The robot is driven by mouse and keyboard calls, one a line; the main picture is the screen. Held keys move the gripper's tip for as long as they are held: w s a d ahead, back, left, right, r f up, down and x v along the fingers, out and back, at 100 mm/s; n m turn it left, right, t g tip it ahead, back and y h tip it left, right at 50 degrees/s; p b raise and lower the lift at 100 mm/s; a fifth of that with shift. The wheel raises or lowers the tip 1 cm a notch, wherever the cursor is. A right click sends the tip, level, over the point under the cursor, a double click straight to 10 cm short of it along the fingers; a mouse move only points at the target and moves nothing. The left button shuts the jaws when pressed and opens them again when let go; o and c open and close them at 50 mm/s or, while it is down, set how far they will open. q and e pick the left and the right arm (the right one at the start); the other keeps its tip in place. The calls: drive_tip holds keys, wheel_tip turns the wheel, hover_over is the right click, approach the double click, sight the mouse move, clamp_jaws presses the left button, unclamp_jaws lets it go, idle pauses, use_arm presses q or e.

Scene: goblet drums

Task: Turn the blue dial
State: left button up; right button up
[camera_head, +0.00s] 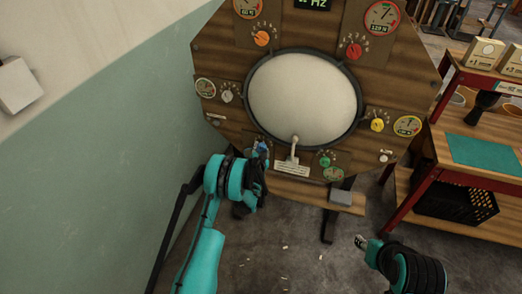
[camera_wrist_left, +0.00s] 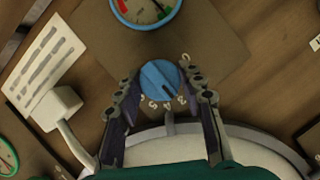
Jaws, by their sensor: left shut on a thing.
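The blue dial (camera_wrist_left: 160,80) is a round knob on the wooden drum panel, with printed numbers around it and a blue-rimmed gauge beyond it in the left wrist view. My left gripper (camera_wrist_left: 162,76) has a finger on each side of the dial and is shut on it. In the head view the blue dial (camera_head: 262,147) shows at the panel's lower left, partly hidden by my left gripper (camera_head: 258,157). My right gripper (camera_head: 362,242) is low at the right, away from the panel; its jaws are too small to read.
The panel carries a large pale drumhead (camera_head: 304,97), an orange dial (camera_head: 262,38), a red dial (camera_head: 354,51), a yellow dial (camera_head: 377,125), a green dial (camera_head: 325,162) and a lever (camera_head: 293,150). A red-framed bench (camera_head: 445,170) stands right. A green wall (camera_head: 120,130) runs along the left.

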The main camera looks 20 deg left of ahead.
idle(0.3)
use_arm(q)
drive_tip(key=o, duration=1.2)
drive_tip(key=v, duration=0.7)
drive_tip(key=shift+s, duration=0.2)
drive_tip(key=shift+r, duration=0.1)
drive_tip(key=shift+r, duration=0.1)
